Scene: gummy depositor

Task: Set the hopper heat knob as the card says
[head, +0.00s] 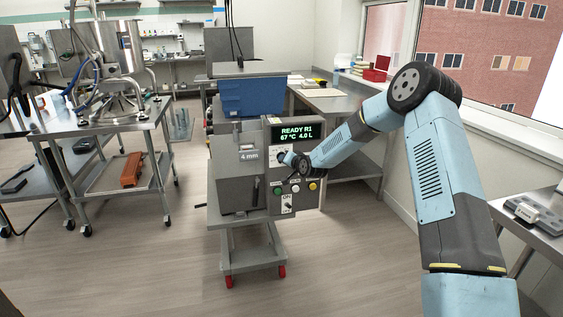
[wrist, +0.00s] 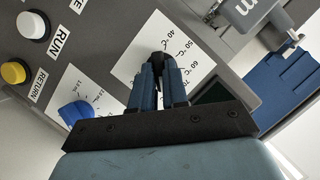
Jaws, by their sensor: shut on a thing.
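The hopper heat knob (wrist: 158,60) is dark and sits on a white dial plate (wrist: 138,62) marked 40, 50, 60 and 70 °C. My gripper (wrist: 162,72) is shut on it, and the fingers hide much of the knob, so I cannot tell its exact setting. In the head view my gripper (head: 290,160) is at the front panel of the grey depositor (head: 235,168), just below its display (head: 296,132). The display reads READY R1, 67 °C, 4.0 L. I cannot make out a card with a setting.
A blue knob (wrist: 75,113) with an mL scale is beside my gripper. A white RUN button (wrist: 32,25) and a yellow RETURN button (wrist: 14,72) are on the same panel. A blue tub (head: 252,97) stands behind the depositor. A steel table (head: 140,120) is at left; floor between is clear.

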